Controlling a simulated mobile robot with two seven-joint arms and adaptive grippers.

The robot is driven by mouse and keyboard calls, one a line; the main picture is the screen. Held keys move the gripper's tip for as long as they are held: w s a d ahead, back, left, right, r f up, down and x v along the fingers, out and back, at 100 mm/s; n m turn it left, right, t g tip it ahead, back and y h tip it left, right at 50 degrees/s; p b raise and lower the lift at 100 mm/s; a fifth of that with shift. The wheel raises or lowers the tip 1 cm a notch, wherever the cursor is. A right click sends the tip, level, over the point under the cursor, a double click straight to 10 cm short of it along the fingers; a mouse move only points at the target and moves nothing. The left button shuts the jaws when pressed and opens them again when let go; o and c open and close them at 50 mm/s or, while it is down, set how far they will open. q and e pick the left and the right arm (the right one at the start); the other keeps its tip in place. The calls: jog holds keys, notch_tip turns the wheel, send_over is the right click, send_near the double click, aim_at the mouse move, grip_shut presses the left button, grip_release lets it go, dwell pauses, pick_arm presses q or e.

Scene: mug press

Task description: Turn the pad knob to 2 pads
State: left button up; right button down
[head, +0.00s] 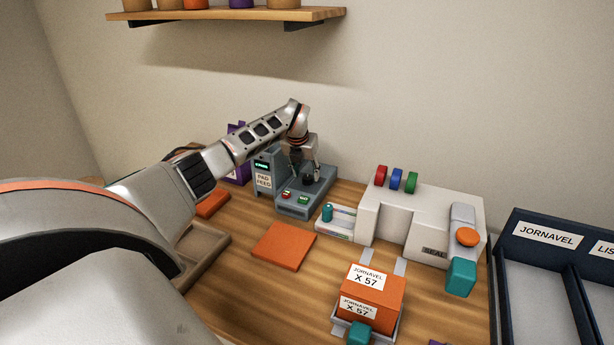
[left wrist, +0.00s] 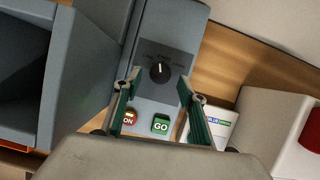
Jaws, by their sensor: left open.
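The pad feed machine (head: 262,182) is a grey-blue unit at the back of the table, with a sloped control panel. Its black knob (left wrist: 160,72) has a pale pointer line that points up in the left wrist view, and the markings around it are too small to read. A red ON button (left wrist: 130,117) and a green GO button (left wrist: 161,124) sit below the knob. My left gripper (left wrist: 158,84) is open over the panel, its green-lined fingers on either side of the knob with gaps. In the head view my left gripper (head: 306,178) hides much of the knob. My right gripper is not in view.
A white sealing machine (head: 422,217) with coloured levers stands to the right. An orange pad (head: 284,246) lies in front, and an orange labelled box (head: 370,300) stands nearer. A dark divided tray (head: 545,270) is at the far right. A shelf (head: 225,15) hangs above.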

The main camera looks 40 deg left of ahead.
pick_arm(q)
jog(key=shift+x, duration=1.1)
jog(key=c, duration=1.1)
jog(key=shift+a+r+m+h, duration=0.1)
jog(key=shift+a+m+h, duration=0.15)
jog(key=shift+m, duration=0.55)
jog(key=shift+m+t+h, duration=0.3)
jog(key=shift+m+h, duration=0.35)
jog(key=shift+m, duration=0.75)
jog(key=o, duration=1.1)
